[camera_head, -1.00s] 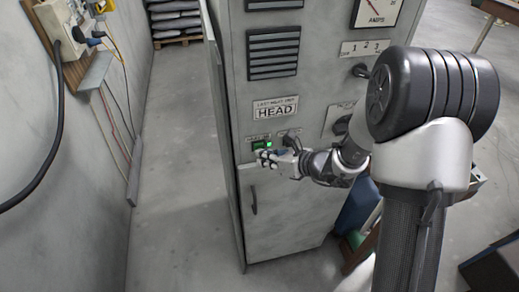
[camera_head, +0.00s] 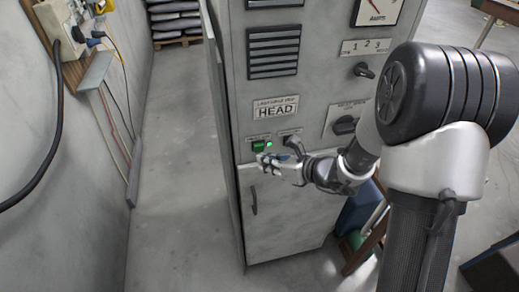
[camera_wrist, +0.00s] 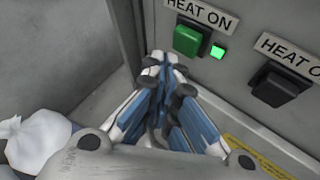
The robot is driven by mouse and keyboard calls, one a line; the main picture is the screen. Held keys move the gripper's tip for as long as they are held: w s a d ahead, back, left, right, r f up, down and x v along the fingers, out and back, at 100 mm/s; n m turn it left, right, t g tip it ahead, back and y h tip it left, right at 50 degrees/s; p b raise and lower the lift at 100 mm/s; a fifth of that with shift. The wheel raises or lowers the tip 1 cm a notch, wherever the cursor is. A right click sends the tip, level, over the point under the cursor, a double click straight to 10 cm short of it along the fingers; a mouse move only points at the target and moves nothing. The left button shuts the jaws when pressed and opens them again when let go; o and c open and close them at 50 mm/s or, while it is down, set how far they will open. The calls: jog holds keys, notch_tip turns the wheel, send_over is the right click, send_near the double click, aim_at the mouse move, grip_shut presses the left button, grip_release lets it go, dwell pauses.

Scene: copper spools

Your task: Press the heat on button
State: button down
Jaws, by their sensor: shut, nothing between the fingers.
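The green heat on button (camera_wrist: 188,40) sits on the grey cabinet under a label reading HEAT ON, with a lit green lamp (camera_wrist: 217,52) to its right. In the head view the green button (camera_head: 258,146) shows just above my gripper. My gripper (camera_wrist: 165,60) is shut and empty. Its fingertips are just below and left of the button in the wrist view, apart from it as far as I can tell. In the head view my gripper (camera_head: 262,160) is in front of the cabinet face.
A black button (camera_wrist: 275,86) under a partly cut-off HEAT O label is to the right. The cabinet (camera_head: 285,215) carries knobs, a HEAD plate (camera_head: 276,108) and a gauge (camera_head: 378,10). A white bag (camera_wrist: 35,140) lies at lower left. The floor left of the cabinet is clear.

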jog(key=s, duration=0.2)
jog(key=s+d+b, duration=0.1)
jog(key=s, duration=0.1)
jog(key=shift+s+d, duration=0.1)
jog(key=shift+s, duration=0.15)
dwell(0.6)
jog(key=s+a+r+n+g+h+b, duration=0.1)
jog(key=s+r+n+g+b, duration=0.15)
jog(key=s+n, duration=0.55)
jog(key=s+a+r+n+g+h+b, duration=0.1)
jog(key=s+r+n+g, duration=0.25)
jog(key=s+n, duration=0.5)
jog(key=s+d+r+n+t+h+b, duration=0.1)
jog(key=s+d+n+h, duration=0.2)
jog(key=d, duration=0.4)
jog(key=s+d+n+t+h+b, duration=0.2)
jog(key=s+d+n+h, duration=0.2)
jog(key=d+n, duration=0.4)
jog(key=shift+s+r+h+b, duration=0.15)
jog(key=shift+r+h+b, duration=0.15)
jog(key=shift+r+h, duration=0.15)
jog(key=shift+n, duration=0.25)
